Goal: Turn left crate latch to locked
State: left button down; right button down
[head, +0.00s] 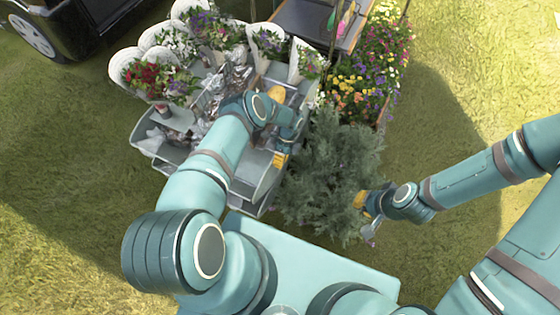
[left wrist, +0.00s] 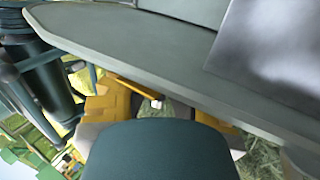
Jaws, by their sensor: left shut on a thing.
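The grey crate stand (head: 248,186) stands in the upper middle of the head view, with my left arm reaching over it. My left gripper (head: 281,160) is at the stand's right side, low by its wall. In the left wrist view its yellow fingers (left wrist: 112,103) lie just under the grey rim (left wrist: 130,55). The gripper is shut on a small part there, apparently the left crate latch, which is mostly hidden by the fingers and the dark gripper body. The latch's angle cannot be told. My right gripper (head: 366,208) hangs beside the green bush, away from the crate; its jaws are too small to read.
A bushy green plant (head: 330,175) stands close right of the crate stand. Colourful flowers (head: 372,75) fill a planter behind it. White-wrapped bouquets (head: 160,75) line the stand's back. A dark vehicle (head: 60,30) is at the upper left. Open grass (head: 455,110) lies to the right.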

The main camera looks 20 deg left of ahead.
pick_arm(q)
jog(key=shift+d, duration=0.7)
jog(key=c, duration=1)
grip_release()
jog(key=shift+c, duration=0.2)
jog(key=shift+a+r, duration=0.1)
jog(key=shift+a, duration=0.05)
jog(key=shift+w+a+r, duration=0.1)
jog(key=shift+w+r, duration=0.05)
jog(key=v, duration=1.1)
jog(key=shift+r, duration=0.25)
jog(key=shift+w, duration=0.1)
